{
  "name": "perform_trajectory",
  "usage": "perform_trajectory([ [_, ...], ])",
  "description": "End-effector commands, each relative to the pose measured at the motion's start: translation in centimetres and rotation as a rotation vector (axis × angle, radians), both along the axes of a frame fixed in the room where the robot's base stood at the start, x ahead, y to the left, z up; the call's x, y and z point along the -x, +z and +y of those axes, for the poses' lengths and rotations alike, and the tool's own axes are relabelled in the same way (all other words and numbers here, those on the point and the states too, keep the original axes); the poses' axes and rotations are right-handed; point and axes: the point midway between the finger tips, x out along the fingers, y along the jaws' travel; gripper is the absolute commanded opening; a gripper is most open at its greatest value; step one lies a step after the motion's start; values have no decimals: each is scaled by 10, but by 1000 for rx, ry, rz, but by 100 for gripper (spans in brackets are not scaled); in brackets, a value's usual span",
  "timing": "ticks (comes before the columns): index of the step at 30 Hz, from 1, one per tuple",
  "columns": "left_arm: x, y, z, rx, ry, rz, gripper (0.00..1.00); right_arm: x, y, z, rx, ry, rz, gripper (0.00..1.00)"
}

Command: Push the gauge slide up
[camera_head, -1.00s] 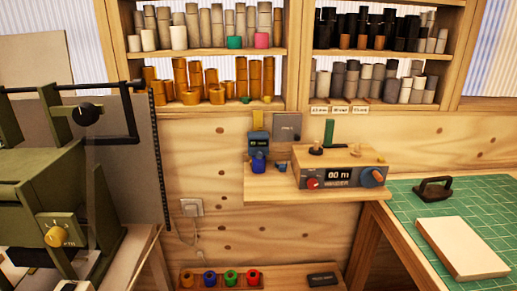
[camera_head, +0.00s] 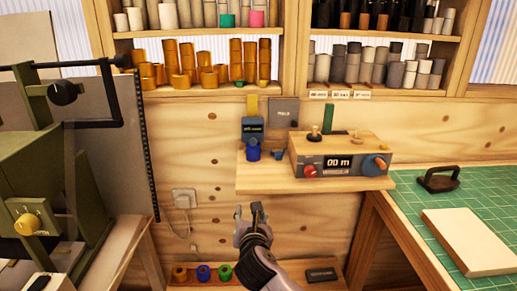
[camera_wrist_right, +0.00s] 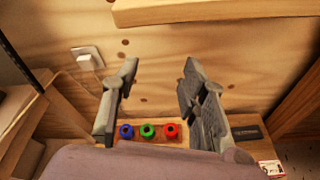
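A small dark blue gauge-like device (camera_head: 253,129) with a lit display stands against the wall at the left of the small wall shelf. A yellow upright piece (camera_head: 252,105) sticks up from its top, and a blue roll (camera_head: 253,150) is at its foot. I cannot tell for sure which part is the slide. My right gripper (camera_head: 248,210) is below the shelf, in front of the plywood wall, fingers pointing up. It is open and empty; its spread fingers show in the right wrist view (camera_wrist_right: 155,85). My left gripper is not in view.
The shelf edge (camera_head: 310,187) lies above my right gripper. A control box (camera_head: 340,160) with a "00 m" display stands on it. Coloured rolls (camera_head: 203,272) sit in a low tray. A green machine (camera_head: 45,170) is at left, a green cutting mat (camera_head: 480,200) at right.

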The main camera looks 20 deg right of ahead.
Motion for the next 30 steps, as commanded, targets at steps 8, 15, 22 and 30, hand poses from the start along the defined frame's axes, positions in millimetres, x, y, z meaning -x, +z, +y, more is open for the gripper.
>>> perform_trajectory([
  [8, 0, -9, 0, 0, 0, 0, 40, 24, 123, 1, 353, 3, -145, 40],
  [15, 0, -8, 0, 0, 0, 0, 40, 16, 138, -3, 404, -4, -155, 40],
  [22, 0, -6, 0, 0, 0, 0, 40, -27, 138, -15, 402, -4, -154, 40],
  [30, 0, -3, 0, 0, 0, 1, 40, -78, 137, -30, 399, -4, -153, 40],
])
